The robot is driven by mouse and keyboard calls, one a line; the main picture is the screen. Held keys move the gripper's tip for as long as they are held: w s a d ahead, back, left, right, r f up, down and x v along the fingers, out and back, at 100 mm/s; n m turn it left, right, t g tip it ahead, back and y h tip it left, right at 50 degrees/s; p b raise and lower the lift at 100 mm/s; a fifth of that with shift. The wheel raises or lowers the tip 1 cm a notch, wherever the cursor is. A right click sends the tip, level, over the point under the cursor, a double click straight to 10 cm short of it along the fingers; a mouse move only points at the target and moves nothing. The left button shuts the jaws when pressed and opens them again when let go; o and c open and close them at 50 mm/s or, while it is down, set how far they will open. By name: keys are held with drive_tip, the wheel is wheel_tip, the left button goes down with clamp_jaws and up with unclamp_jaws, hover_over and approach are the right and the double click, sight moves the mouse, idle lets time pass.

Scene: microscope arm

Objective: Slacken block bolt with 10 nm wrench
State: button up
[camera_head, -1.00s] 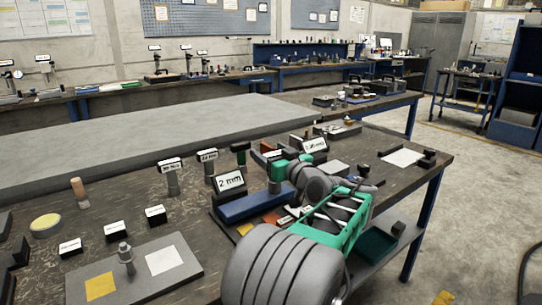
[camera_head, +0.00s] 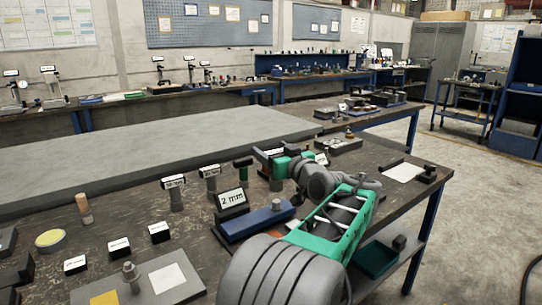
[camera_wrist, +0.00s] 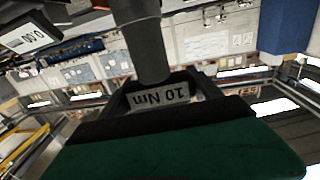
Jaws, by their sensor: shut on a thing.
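The wrench (camera_wrist: 150,45) fills the upper middle of the wrist view. It has a thick grey shaft and a dark-framed label (camera_wrist: 160,95) reading "10 Nm" upside down. My gripper (camera_head: 272,160) is shut on it above the bench; the arm hides part of the hold in the head view. A blue block (camera_head: 255,219) lies below my gripper, with a grey bolt-like piece (camera_head: 277,204) on its right end. I cannot tell whether a gap separates the wrench from that piece.
A "2 mm" sign (camera_head: 232,199) stands behind the blue block. Labelled upright tools (camera_head: 175,197) stand to its left. A plate (camera_head: 150,283) with yellow and white squares and an upright pin lies front left. A white sheet (camera_head: 403,172) lies on the right.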

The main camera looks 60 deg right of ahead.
drive_tip(key=shift+r, duration=0.15)
drive_tip(key=shift+w+m+g+h+b, duration=0.15)
drive_tip(key=shift+m+g+h+b, duration=0.15)
drive_tip(key=shift+h+b, duration=0.3)
drive_tip(key=shift+a+m+g+h+b, duration=0.25)
drive_tip(key=shift+m+g+h+b, duration=0.7)
drive_tip(key=shift+h, duration=0.25)
drive_tip(key=m+g+h, duration=0.2)
drive_tip(key=m+g, duration=0.1)
drive_tip(key=g, duration=0.1)
drive_tip(key=m+g+h+b, duration=0.1)
drive_tip(key=m+g+h, duration=0.1)
drive_tip(key=m+g, duration=0.1)
drive_tip(key=shift+w+d+g, duration=0.15)
drive_tip(key=shift+w+g, duration=0.05)
drive_tip(key=shift+g, duration=0.25)
drive_tip(key=f+m+g+b, duration=0.1)
drive_tip(key=g, duration=0.1)
drive_tip(key=f+m+g+b, duration=0.2)
drive_tip(key=g, duration=0.1)
drive_tip(key=shift+s+d+f+m+g+h, duration=0.1)
drive_tip(key=shift+s+m+g+h, duration=0.15)
drive_tip(key=shift+s+g+h, duration=0.1)
